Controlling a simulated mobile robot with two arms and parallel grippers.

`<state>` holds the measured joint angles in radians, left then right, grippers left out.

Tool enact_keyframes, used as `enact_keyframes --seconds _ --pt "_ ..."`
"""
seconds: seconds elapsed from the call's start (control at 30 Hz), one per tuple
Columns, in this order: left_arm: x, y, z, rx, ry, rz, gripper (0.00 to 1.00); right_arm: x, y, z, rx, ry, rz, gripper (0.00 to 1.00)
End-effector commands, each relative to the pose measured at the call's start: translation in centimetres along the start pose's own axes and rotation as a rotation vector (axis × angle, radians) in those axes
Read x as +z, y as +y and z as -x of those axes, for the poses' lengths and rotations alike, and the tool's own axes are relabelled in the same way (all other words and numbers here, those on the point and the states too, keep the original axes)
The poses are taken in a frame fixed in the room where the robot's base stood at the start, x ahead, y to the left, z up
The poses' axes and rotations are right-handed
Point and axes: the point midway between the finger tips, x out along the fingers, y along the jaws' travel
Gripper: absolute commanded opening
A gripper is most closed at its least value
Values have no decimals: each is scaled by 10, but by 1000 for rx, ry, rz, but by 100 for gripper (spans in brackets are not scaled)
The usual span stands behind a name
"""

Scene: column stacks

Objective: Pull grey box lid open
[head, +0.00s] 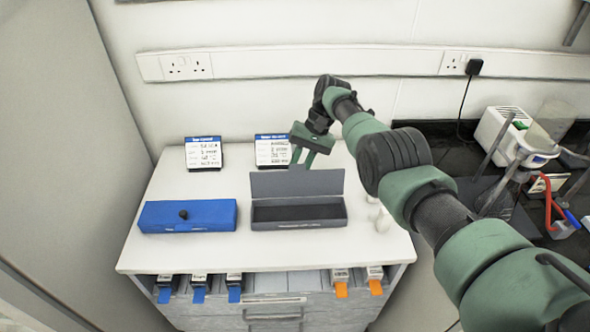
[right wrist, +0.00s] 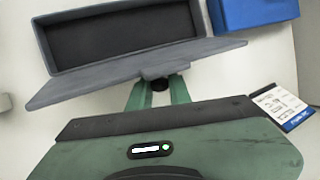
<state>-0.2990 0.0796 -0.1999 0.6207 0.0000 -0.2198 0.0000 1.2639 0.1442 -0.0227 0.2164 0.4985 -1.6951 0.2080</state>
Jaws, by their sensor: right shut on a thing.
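The grey box (head: 300,222) stands on the white cabinet top, and its dark inside shows. Its grey lid (head: 297,184) is raised along the back edge, standing roughly upright. In the right wrist view the box (right wrist: 130,35) and the lid (right wrist: 120,78) also show, with the lid tilted back from the opening. My right gripper (head: 298,162) reaches the lid from behind and above. My left gripper is not in view.
A closed blue box (head: 187,216) with a black knob sits left of the grey box. Two label cards (head: 203,153) (head: 272,150) stand behind. Small white items (head: 382,220) lie to the right. A dark bench (head: 450,150) with equipment is further right.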

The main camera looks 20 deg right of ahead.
Motion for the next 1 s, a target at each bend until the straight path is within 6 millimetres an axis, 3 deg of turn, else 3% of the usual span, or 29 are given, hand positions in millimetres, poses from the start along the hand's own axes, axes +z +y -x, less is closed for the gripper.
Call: enact_keyframes --seconds 0.43,0.47,0.53,1.0 --pt "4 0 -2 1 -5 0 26 2 2 -3 1 -11 -6 0" --pt "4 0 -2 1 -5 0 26 2 2 -3 1 -11 -6 22" --pt "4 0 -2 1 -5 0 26 2 2 -3 1 -11 -5 39" --pt "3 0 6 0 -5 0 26 3 -1 5 0 -9 -5 39"
